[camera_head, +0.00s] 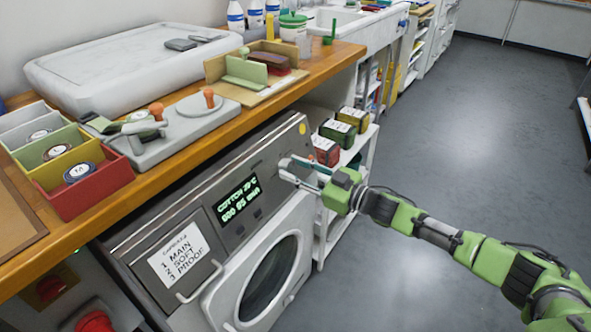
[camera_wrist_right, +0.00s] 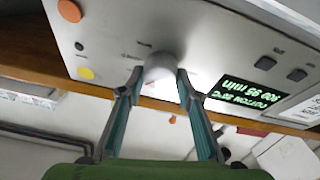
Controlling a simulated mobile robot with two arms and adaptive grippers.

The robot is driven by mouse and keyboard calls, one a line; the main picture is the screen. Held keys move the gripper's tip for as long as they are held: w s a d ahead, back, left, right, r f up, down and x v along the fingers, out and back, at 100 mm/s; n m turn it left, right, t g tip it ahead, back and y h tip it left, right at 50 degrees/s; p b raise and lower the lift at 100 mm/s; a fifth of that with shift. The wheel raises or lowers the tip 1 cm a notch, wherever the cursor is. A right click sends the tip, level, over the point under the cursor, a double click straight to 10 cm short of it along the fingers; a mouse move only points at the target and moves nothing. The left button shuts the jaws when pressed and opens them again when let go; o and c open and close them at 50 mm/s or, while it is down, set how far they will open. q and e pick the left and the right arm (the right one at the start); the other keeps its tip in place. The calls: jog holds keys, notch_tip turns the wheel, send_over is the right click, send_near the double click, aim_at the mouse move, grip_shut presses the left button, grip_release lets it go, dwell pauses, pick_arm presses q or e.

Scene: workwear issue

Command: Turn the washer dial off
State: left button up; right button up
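The washer (camera_head: 180,232) stands under the wooden counter, with a grey sloping control panel. Its lit display (camera_head: 238,198) reads "COTTON" with a temperature and "min"; it also shows upside down in the right wrist view (camera_wrist_right: 245,90). The round silver dial (camera_wrist_right: 160,67) stands out from the panel in the right wrist view. My right gripper (camera_wrist_right: 160,72) is at the panel, its fingertips on either side of the dial, seemingly with slight gaps. In the head view the right gripper (camera_head: 284,169) covers the dial. My left gripper is not in view.
Red, green and yellow boxes (camera_head: 338,132) sit on a white shelf right of the washer. The counter (camera_head: 215,128) above holds trays of badges (camera_head: 92,190) and a press. A red button (camera_head: 95,321) is at lower left. The grey floor (camera_head: 480,125) is open at right.

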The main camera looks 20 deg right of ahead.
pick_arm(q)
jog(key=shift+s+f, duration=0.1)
pick_arm(e)
jog(key=shift+n, duration=0.3)
jog(key=n+g+y, duration=0.1)
jog(key=n, duration=0.4)
jog(key=n+g+y, duration=0.1)
jog(key=n, duration=0.1)
jog(key=shift+n+g, duration=0.3)
jog(key=shift+n, duration=0.1)
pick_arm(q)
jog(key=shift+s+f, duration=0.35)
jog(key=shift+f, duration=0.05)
pick_arm(e)
jog(key=shift+d+n+g, duration=0.1)
jog(key=shift+n+g, duration=0.2)
jog(key=shift+n, duration=1)
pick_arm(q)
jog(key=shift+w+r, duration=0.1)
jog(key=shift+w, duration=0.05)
pick_arm(e)
jog(key=o, duration=1.1)
jog(key=shift+o, duration=0.2)
